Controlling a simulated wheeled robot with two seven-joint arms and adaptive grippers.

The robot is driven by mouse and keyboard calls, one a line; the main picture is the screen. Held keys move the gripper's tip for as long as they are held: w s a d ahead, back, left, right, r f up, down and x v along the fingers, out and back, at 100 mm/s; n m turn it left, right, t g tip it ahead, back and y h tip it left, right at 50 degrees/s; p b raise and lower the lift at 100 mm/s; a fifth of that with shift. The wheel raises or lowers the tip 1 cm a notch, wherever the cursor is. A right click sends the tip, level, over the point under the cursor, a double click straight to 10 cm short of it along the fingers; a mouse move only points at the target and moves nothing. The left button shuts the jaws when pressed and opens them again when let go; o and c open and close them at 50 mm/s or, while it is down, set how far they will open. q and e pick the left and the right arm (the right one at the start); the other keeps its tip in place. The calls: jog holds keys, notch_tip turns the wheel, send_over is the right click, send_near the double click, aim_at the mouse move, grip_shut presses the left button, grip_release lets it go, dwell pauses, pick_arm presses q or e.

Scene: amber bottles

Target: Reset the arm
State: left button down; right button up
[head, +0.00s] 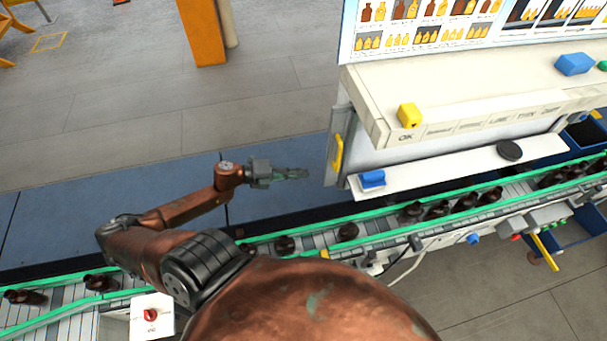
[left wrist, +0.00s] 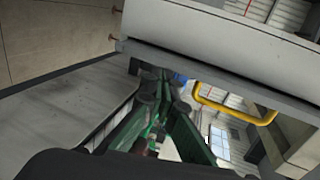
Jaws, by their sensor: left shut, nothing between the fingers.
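My left arm reaches in from the left across the conveyor in the head view. Its gripper (head: 290,174) is shut and empty, stretched out over the blue floor mat, left of the sorting station's yellow handle. In the left wrist view the gripper's green fingers (left wrist: 165,125) come together. My right gripper is not in view. Amber bottles stand or lie on the conveyor, among them one bottle (head: 348,231) near the middle and another (head: 285,245) left of it. My left gripper is apart from all of them.
The green-railed conveyor (head: 320,240) runs from lower left to upper right. The station (head: 480,85) stands right of the gripper, with a yellow block (head: 410,114) and a blue block (head: 574,64) on it. A blue bin (head: 583,135) is far right. The floor mat (head: 290,205) is clear.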

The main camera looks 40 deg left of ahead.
pick_arm(q)
jog(key=b+v, duration=0.1)
jog(key=v, duration=0.6)
jog(key=shift+s+a, duration=0.2)
jog(key=shift+a, duration=0.1)
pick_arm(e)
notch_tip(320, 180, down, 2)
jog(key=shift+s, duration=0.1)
